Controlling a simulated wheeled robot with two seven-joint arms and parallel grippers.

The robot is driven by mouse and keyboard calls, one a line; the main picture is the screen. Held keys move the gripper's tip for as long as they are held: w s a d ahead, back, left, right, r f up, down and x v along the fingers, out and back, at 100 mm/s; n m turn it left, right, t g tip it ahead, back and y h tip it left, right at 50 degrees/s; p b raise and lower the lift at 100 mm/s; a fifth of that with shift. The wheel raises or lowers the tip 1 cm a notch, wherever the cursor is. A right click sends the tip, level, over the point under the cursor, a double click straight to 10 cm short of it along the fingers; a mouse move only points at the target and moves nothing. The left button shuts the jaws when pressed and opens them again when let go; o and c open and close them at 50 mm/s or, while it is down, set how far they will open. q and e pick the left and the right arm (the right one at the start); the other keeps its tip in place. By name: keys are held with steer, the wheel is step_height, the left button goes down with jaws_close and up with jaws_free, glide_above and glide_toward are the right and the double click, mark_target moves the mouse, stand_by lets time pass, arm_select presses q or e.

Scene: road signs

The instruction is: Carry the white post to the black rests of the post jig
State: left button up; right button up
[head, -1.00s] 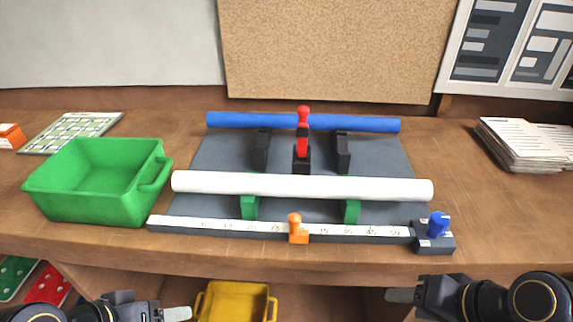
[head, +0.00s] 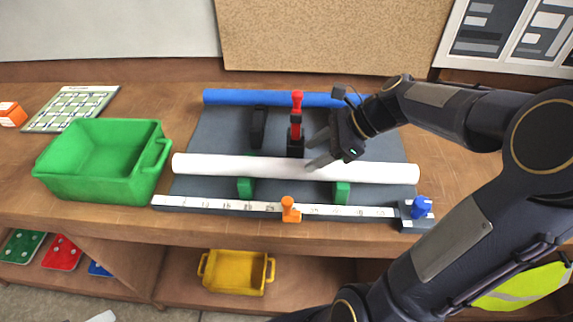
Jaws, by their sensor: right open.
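The white post (head: 230,166) lies across two green rests (head: 342,193) at the front of the grey post jig (head: 200,140). One black rest (head: 258,127) stands behind the post; the other is hidden behind my right gripper. My right gripper (head: 312,152) is open, its fingertips just above and behind the post, right of its middle. I cannot tell whether they touch it. A red-handled clamp (head: 297,112) stands between the black rests. Something pale at the bottom left edge may be my left gripper, too little to tell.
A blue bar (head: 260,97) runs along the jig's back. A ruler (head: 230,206) with an orange stop (head: 290,210) and a blue knob (head: 422,207) line the front. A green bin (head: 100,185) stands at left. A yellow tray (head: 236,272) sits on the shelf below.

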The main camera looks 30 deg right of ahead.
mark_target(302, 162)
steer(key=x, duration=0.5)
steer(key=shift+f, duration=0.35)
steer(key=shift+s, duration=0.1)
steer(key=shift+r+p, duration=0.1)
steer(key=shift+p, duration=0.2)
steer(key=c, duration=1.2)
steer(key=shift+o, duration=0.2)
